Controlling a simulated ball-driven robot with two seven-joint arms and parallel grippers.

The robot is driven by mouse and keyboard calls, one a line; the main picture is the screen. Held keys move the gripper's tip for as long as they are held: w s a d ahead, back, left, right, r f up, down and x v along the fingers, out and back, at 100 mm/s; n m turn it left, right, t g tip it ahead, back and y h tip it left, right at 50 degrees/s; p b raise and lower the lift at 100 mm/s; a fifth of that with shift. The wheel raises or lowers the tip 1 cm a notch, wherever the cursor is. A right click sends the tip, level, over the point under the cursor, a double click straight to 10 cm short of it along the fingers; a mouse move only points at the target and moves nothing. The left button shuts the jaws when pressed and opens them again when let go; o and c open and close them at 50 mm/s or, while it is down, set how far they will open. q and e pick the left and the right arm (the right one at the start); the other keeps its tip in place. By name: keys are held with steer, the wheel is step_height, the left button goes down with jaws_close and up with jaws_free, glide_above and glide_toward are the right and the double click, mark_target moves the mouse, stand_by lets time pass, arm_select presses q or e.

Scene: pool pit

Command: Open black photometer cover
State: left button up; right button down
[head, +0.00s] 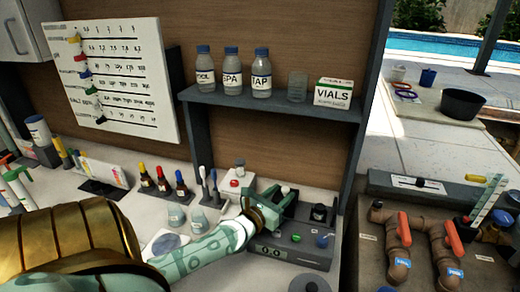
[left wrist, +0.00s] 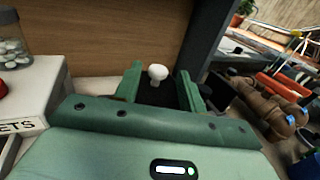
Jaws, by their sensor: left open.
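The photometer (head: 290,247) is a dark grey box on the counter, with a small 0.0 display and a blue knob (head: 322,241) on its front. A white round knob (left wrist: 158,73) stands on a black part, which I take to be the photometer cover (left wrist: 157,94). The cover looks shut, but my gripper hides much of it. My left gripper (head: 272,203) is over the left part of the photometer. Its green fingers (left wrist: 160,85) are open, one on each side of the white knob, with gaps visible. I cannot tell their exact depth. My right gripper is not in view.
A white box with a red button (head: 235,184) stands just left of the photometer. Small flasks (head: 198,219) and dropper bottles (head: 163,182) are further left. A shelf (head: 270,101) with bottles hangs above. Brown pipes with red valves (head: 404,232) are right, beyond a grey post.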

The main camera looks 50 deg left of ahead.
arm_select(q)
steer(key=s+d+b, duration=0.2)
steer(key=s, duration=1.1)
steer(key=shift+b, duration=0.35)
